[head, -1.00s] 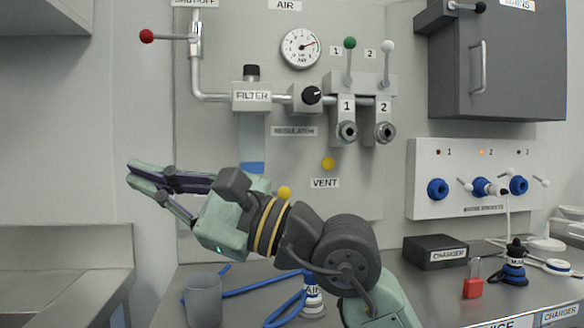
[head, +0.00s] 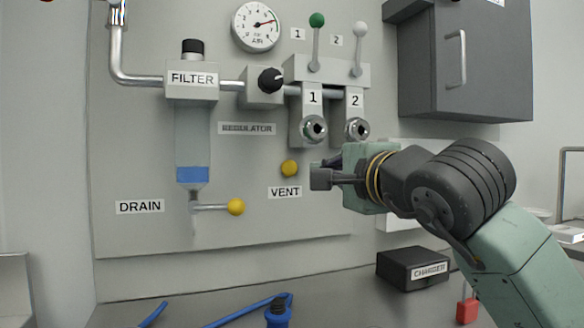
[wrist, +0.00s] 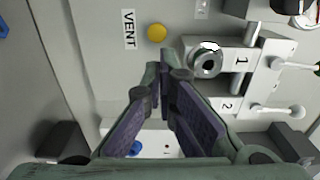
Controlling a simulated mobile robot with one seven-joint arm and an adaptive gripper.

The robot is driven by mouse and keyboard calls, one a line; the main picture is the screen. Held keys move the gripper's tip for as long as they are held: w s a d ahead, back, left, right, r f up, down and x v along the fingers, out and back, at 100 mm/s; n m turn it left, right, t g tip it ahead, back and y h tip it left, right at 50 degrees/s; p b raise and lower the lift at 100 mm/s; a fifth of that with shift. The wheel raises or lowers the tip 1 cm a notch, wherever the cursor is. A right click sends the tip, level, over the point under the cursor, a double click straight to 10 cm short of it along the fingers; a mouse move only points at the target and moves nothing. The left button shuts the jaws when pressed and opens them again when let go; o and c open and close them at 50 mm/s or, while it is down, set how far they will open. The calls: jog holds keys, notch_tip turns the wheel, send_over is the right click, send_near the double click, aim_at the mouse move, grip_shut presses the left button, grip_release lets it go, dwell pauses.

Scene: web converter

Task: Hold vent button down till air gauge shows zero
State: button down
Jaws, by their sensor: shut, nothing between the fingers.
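The vent button (head: 289,168) is a round yellow knob on the grey panel, just above the VENT label (head: 285,192). It also shows in the wrist view (wrist: 157,33), beyond my fingertips. My gripper (head: 325,172) is to the right of the vent button, shut and empty. In the wrist view the fingertips (wrist: 160,72) meet and look apart from the button.
A second yellow knob (head: 236,207) sits on the drain pipe, lower left. Outlets 1 (head: 314,129) and 2 (head: 357,129) stick out above my gripper. A black charger box (head: 411,268) and blue hose (head: 250,308) are on the counter below.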

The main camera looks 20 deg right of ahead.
aim_at(291, 166)
jog(key=shift+s, duration=0.1)
jog(key=w+p, duration=0.1)
jog(key=w, duration=0.3)
jog(key=w+p, duration=0.1)
jog(key=w, duration=0.3)
jog(key=w+p, duration=0.1)
jog(key=w, duration=0.4)
jog(key=shift+a, duration=0.3)
jog(key=shift+w, duration=0.55)
